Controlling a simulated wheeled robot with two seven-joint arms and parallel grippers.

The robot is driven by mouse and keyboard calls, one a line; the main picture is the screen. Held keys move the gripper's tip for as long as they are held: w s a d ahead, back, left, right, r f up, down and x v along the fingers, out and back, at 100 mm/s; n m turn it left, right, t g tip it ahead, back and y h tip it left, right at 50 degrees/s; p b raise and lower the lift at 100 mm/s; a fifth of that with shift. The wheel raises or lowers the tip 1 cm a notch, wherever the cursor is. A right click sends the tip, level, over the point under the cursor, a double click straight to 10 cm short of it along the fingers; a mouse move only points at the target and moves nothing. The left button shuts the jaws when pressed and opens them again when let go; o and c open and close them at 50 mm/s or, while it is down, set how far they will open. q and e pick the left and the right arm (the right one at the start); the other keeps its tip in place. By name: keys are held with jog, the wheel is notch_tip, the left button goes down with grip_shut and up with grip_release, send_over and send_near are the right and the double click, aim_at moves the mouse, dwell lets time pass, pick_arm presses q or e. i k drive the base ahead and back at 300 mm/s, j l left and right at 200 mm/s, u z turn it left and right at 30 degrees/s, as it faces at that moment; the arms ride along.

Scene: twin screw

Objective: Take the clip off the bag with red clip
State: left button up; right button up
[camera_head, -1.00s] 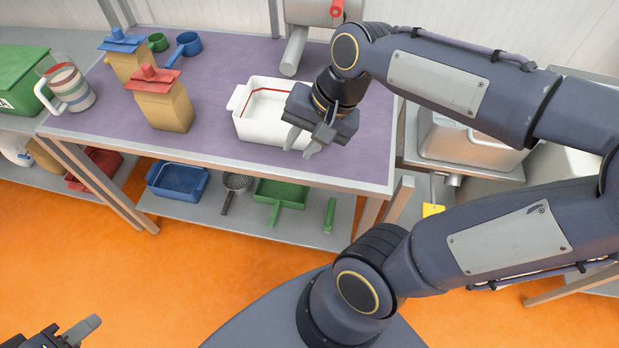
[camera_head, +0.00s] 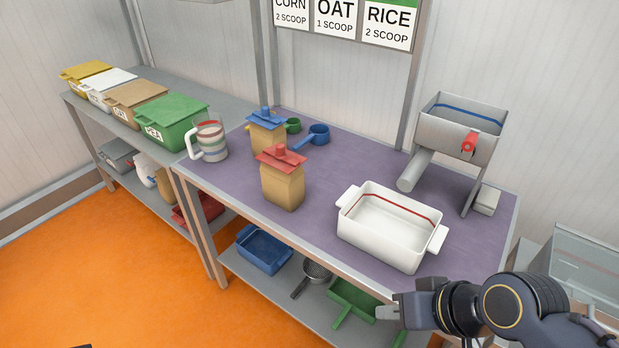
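The brown paper bag with the red clip (camera_head: 283,187) stands upright on the purple table, left of the white tray. Its red clip (camera_head: 281,156) sits across the bag's folded top. Behind it stands a similar bag (camera_head: 267,138) with a blue clip (camera_head: 265,118). My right gripper (camera_head: 386,311) is at the lower right, in front of the table's front edge, apart from the bag and holding nothing that I can see. Its finger gap is unclear at this angle. My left gripper is not clearly seen; only a dark sliver shows at the bottom left edge.
A white tray (camera_head: 378,229) with a red line inside stands right of the bag. Blue (camera_head: 319,134) and green scoops lie behind. A striped jug (camera_head: 208,141) stands left. A grey dispenser (camera_head: 458,129) with a red knob stands at the back right. Clear tabletop lies around the bag.

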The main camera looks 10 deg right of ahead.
aim_at(276, 156)
jog(key=z, duration=0.4)
jog(key=i+j+z, duration=0.3)
jog(key=j, duration=0.25)
jog(key=i+j+z, duration=0.35)
jog(key=j, duration=0.3)
jog(key=i+j+z, duration=0.15)
jog(key=j, duration=0.2)
jog(key=i+j, duration=0.1)
jog(key=j, duration=0.25)
jog(key=i+j, duration=0.1)
jog(key=j, duration=0.25)
jog(key=i+j, duration=0.15)
jog(key=j, duration=0.2)
